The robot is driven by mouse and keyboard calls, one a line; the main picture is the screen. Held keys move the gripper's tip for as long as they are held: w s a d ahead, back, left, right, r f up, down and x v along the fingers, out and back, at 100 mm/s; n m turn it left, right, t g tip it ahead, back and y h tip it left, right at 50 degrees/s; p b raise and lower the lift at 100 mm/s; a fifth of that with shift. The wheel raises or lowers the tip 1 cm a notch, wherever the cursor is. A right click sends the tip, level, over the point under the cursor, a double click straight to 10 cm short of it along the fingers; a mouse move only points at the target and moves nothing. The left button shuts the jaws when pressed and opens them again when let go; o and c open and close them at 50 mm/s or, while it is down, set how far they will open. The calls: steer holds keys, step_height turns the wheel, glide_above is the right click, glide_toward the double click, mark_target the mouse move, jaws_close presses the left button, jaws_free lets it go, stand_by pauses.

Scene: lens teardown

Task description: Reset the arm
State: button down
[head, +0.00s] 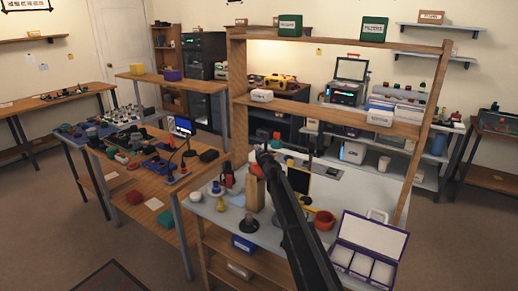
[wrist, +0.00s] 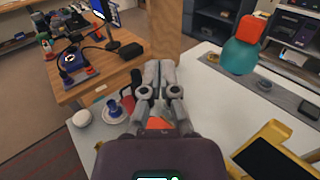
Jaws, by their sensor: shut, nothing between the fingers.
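My arm reaches up from the bottom of the head view over the white workbench (head: 263,233). My gripper (head: 262,152) is at its far end, small and dark there. In the wrist view my gripper (wrist: 160,66) points away from the camera, its grey fingers close together and holding nothing. It is above the bench, near a wooden post. An orange-red thing (wrist: 158,124) shows partly behind the finger bases; I cannot tell what it is.
A wooden shelf frame (head: 340,121) stands over the bench. A red bowl (head: 324,220) and a white compartment case (head: 368,248) are right of my arm. A teal ball-shaped thing (wrist: 238,57) with a red top is right of my gripper. A cluttered wooden table (head: 160,214) stands at left.

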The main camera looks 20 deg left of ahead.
steer(key=s+d+f+n+g+h, duration=0.3)
steer(key=s+d+f+n+g, duration=0.2)
steer(key=s+d+n, duration=0.4)
steer(key=s+d+f+n+g+h, duration=0.4)
steer(key=s+d+f+n, duration=0.3)
steer(key=s+d, duration=1.3)
steer(key=s+d+f+n+g+h, duration=0.3)
steer(key=s+d+n, duration=0.9)
steer(key=d, duration=1)
step_height(320, 180, down, 4)
steer(key=s+g, duration=0.2)
steer(key=shift+s+d+r+n+g+h, duration=0.2)
steer(key=shift+d+n+g+h, duration=0.1)
steer(key=shift+d+n, duration=0.1)
steer(key=shift+a, duration=0.1)
